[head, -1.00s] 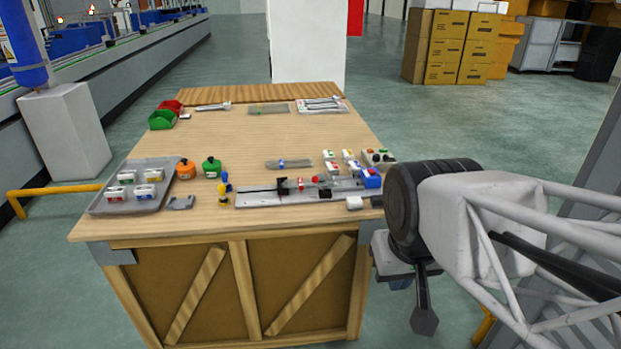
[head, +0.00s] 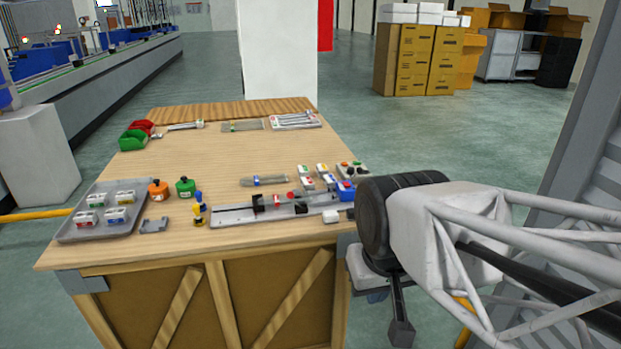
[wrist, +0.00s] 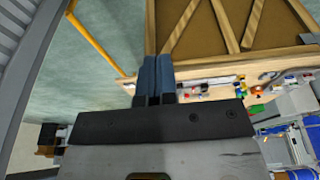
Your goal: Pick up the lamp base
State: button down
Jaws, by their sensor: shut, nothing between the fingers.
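No object is clearly marked as the lamp base, and I cannot tell which one it is. Two squat pots with dark tops, an orange one (head: 158,191) and a green one (head: 186,187), stand on the wooden table (head: 120,235) left of centre. A long grey rail fixture (head: 235,217) lies near the front edge, with a blue block (head: 346,190) at its right end. My gripper (wrist: 160,75) is shut and empty, its two blue fingers together in the wrist view. It is off the table's right front corner, apart from all the objects.
A grey tray (head: 72,232) with several small labelled boxes lies at the table's left. Red (head: 143,126) and green (head: 132,140) bins, tools and strips lie at the back. A white pillar (head: 277,60) stands behind. The middle of the tabletop is clear.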

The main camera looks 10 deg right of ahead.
jog(key=shift+c, duration=1.4)
grip_release()
